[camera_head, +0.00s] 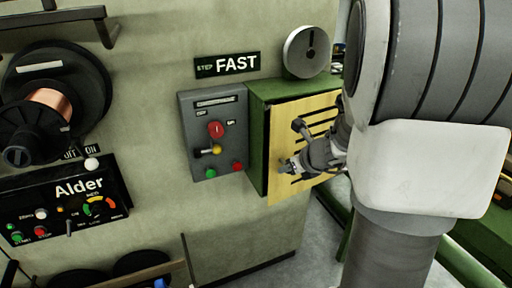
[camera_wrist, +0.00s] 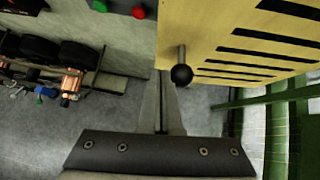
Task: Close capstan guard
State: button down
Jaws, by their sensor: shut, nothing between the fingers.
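The capstan guard is a yellow panel with black slots (camera_head: 281,112) at the front of a green box (camera_head: 257,132) in the head view. I cannot tell whether it sits fully flush with the box. The panel fills the upper right of the wrist view (camera_wrist: 215,60), with a black ball knob on a metal stem (camera_wrist: 181,75) near its left edge. My gripper (camera_head: 287,167) is in front of the panel and hides part of it. In the wrist view my gripper (camera_wrist: 162,82) is shut and empty, its narrow fingers beside and just below the knob, with no clear contact.
A grey control box (camera_head: 203,160) with red, yellow and green controls is left of the green box. A FAST sign (camera_head: 236,64) and a round grey dial (camera_head: 306,51) are above. A black Alder panel (camera_head: 85,208) and spools are further left. Grey floor shows below.

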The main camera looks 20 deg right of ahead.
aim_at(272, 157)
jog(key=shift+w+a+r, duration=0.1)
jog(key=shift+w+a, duration=0.05)
jog(key=shift+w, duration=0.75)
jog(key=shift+w+a+r, duration=0.1)
jog(key=shift+w+a, duration=0.05)
jog(key=shift+w, duration=0.75)
jog(key=shift+w+a+p, duration=0.25)
jog(key=shift+w+p, duration=0.1)
jog(key=shift+w, duration=0.85)
jog(key=shift+s, duration=0.2)
